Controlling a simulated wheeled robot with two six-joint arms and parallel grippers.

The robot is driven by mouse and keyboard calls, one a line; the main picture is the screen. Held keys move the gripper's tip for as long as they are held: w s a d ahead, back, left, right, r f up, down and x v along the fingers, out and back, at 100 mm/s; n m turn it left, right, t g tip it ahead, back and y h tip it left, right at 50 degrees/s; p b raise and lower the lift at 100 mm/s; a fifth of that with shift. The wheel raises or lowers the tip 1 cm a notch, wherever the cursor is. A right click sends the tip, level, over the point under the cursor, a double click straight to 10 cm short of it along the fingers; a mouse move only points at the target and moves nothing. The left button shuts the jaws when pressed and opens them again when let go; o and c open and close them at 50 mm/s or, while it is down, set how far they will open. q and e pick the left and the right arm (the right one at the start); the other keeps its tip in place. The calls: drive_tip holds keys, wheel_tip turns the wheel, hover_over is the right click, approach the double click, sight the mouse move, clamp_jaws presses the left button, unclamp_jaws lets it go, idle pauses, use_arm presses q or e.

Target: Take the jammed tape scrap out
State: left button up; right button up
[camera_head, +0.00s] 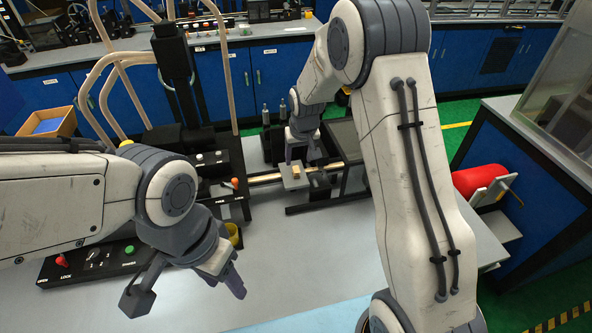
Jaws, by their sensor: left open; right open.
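A small tan piece (295,170), which may be the tape scrap, shows on a light grey plate (293,182) on the tape machine; I cannot tell whether it is jammed. A pale tape strip or bar (264,178) runs left from near the plate. My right gripper (302,155) points down just above and behind the plate, open, with nothing seen between its fingers. My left gripper (226,284) is open and empty over the light table at the front, well away from the plate. My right arm hides the area to the right of the machine.
A black control panel (95,262) with a red knob and a lever lies at left, partly behind my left arm. A red roll (479,180) is at right. The table front (290,270) is clear.

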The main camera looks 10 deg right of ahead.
sight(296, 169)
drive_tip(key=shift+w+f, duration=0.2)
drive_tip(key=shift+f, duration=0.5)
drive_tip(key=p+x, duration=0.2)
drive_tip(key=x, duration=0.1)
drive_tip(key=shift+w+a+f, duration=0.1)
drive_tip(key=shift+w+f, duration=0.15)
drive_tip(key=shift+f, duration=0.1)
drive_tip(key=shift+w+f+p, duration=0.2)
drive_tip(key=shift+f+p, duration=0.15)
drive_tip(key=shift+f, duration=0.35)
clamp_jaws()
